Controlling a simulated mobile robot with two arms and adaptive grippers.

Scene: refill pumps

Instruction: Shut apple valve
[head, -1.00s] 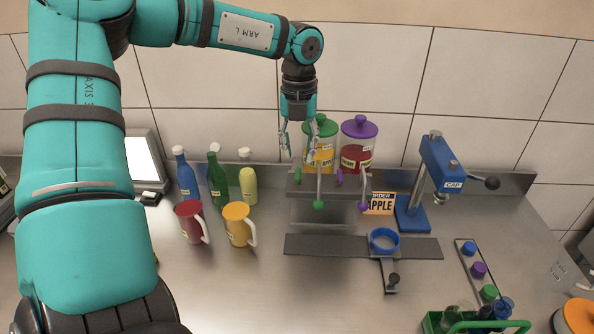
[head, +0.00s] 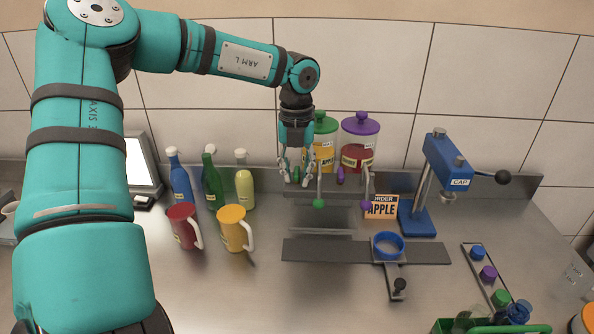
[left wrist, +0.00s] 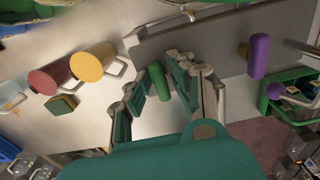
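The apple dispenser (head: 322,157) has a green lid, an orange label and yellow contents. It stands at the back on a grey ledge. A green valve handle (head: 295,174) is at the ledge's left end; it also shows as a green cylinder in the left wrist view (left wrist: 158,82). A green ball (head: 318,203) hangs on a rod in front of the dispenser. My left gripper (head: 297,175) points down at the handle. In the left wrist view its fingers (left wrist: 157,76) are spread on both sides of the handle, which they partly surround. My right gripper is not visible.
A purple-lidded dispenser (head: 359,145) with a purple handle (head: 340,175) stands to the right. Bottles and a red mug (head: 184,226) and yellow mug (head: 233,228) stand left. A blue cap press (head: 440,180) and an order sign reading APPLE (head: 381,207) are right.

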